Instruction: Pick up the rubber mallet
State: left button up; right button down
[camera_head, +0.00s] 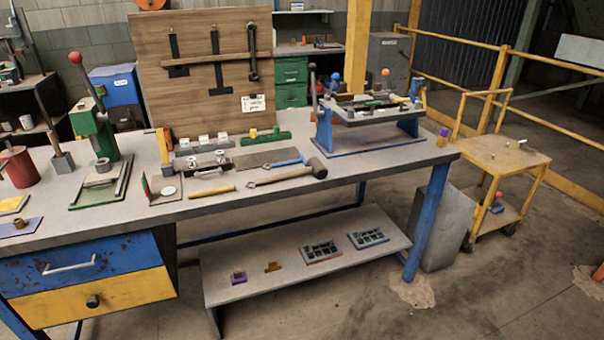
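A mallet with a dark head (318,168) and a wooden handle (283,177) lies on the workbench top (360,168), near its front edge and right of the middle. The head points right and the handle runs left. Pliers with blue handles (287,162) lie just behind it. A short yellow-handled tool (213,191) lies to its left. Neither of my grippers is in view.
A blue-framed fixture (370,137) stands right of the mallet. A green lever press (95,130) and a red can (18,167) stand at the left. A wooden tool board (160,90) rises behind. A yellow cart (498,155) stands right, with open floor in front.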

aim_at(315, 165)
jog(key=i+j, duration=0.45)
jog(key=j, duration=0.3)
jog(key=i+j, duration=0.45)
jog(key=j, duration=0.25)
jog(key=z, duration=0.05)
